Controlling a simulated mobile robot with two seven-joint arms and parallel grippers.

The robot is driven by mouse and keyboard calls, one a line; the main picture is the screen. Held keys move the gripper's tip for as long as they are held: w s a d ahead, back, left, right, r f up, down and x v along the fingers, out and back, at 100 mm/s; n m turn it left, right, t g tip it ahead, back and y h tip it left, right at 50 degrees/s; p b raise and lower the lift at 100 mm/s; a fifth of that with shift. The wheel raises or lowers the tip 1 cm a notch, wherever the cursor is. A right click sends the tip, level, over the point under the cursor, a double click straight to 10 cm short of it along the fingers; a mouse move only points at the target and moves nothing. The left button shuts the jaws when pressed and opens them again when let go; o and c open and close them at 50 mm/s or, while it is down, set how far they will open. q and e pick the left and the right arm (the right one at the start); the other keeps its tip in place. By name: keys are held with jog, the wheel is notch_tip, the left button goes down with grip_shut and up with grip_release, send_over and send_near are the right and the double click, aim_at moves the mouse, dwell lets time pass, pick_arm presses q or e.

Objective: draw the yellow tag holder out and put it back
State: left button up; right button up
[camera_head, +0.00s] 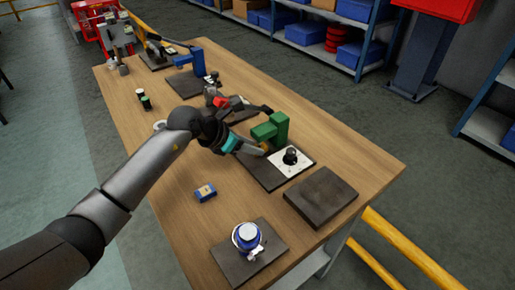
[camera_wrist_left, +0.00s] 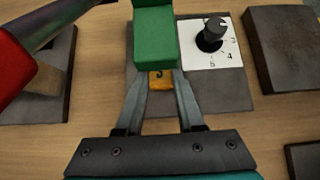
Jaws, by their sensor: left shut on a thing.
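The yellow tag holder (camera_wrist_left: 161,80) shows in the left wrist view as a small orange-yellow block with a dark mark. It lies between my fingertips, directly by the lower end of the green bracket (camera_wrist_left: 154,40). My left gripper (camera_wrist_left: 160,88) is shut on it. In the head view, my left gripper (camera_head: 261,149) reaches in from the left to the green bracket (camera_head: 272,130), and a bit of the yellow tag holder (camera_head: 265,146) shows at the fingertips. Whether the holder is still seated in the bracket is hard to tell. My right gripper is not in view.
A white dial plate with a black knob (camera_head: 290,155) is right beside the bracket on the same dark base. A red-handled part (camera_wrist_left: 15,70) is left in the wrist view.

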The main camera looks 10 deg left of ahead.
pick_arm(q)
jog(key=shift+r, duration=0.2)
grip_shut()
jog(key=shift+s+a+p, duration=0.75)
jog(key=shift+s+a, duration=0.15)
jog(key=shift+s+a+p, duration=0.7)
jog(key=shift+s+a, duration=0.9)
jog(key=shift+r+p, duration=2.2)
jog(key=shift+r, duration=0.3)
